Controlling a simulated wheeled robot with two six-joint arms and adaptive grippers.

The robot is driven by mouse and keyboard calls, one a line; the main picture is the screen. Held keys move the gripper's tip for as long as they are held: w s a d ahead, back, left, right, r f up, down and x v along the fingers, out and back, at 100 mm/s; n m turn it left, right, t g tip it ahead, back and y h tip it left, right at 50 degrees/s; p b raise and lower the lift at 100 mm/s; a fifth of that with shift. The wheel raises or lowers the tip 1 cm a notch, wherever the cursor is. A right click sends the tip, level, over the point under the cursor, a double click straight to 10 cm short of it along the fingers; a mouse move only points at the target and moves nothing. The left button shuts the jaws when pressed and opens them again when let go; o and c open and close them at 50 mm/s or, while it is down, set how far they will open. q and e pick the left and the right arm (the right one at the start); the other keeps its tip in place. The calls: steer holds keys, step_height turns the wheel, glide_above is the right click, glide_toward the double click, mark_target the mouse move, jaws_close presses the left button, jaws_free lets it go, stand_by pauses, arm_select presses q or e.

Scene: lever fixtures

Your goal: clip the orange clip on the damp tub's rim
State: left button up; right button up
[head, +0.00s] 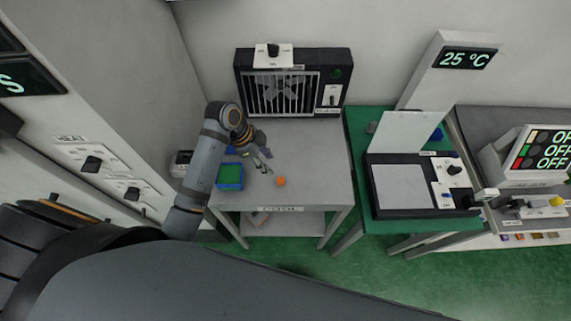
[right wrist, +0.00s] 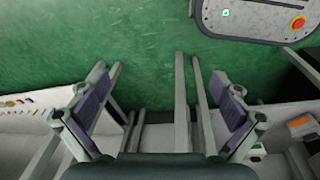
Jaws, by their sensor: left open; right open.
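A blue tub (head: 230,176) with a green inside stands at the left front of the grey table. A small orange piece (head: 280,181), probably the orange clip, lies on the table to the tub's right; its shape is too small to tell. My left gripper (head: 262,165) is open and empty above the table, behind and between the tub and the orange piece. Part of another blue thing (head: 231,150) shows behind my left gripper, mostly hidden. My right gripper (right wrist: 163,105) is open and empty above the floor in the right wrist view.
A fan unit (head: 292,82) stands at the table's back. The grey table (head: 325,170) is clear on its right. A green table (head: 357,160) with an open-lidded device (head: 402,187) stands to the right. Wall switches (head: 92,163) are on the left.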

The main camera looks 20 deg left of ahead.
arm_select(q)
steer(key=p, duration=0.1)
glide_above(280, 179)
steer(key=a, duration=0.2)
steer(key=f, duration=0.4)
steer(key=shift+s+f, duration=0.2)
steer(key=shift+s, duration=0.2)
steer(key=shift+p+x, duration=0.85)
steer(key=shift+x, duration=0.2)
steer(key=x, duration=0.3)
steer(key=shift+a+f, duration=0.1)
steer(key=shift+a, duration=0.05)
steer(key=shift+f, duration=0.1)
steer(key=c, duration=0.6)
steer(key=shift+c, duration=1.1)
arm_select(e)
steer(key=s+r, duration=0.3)
steer(key=shift+s, duration=0.2)
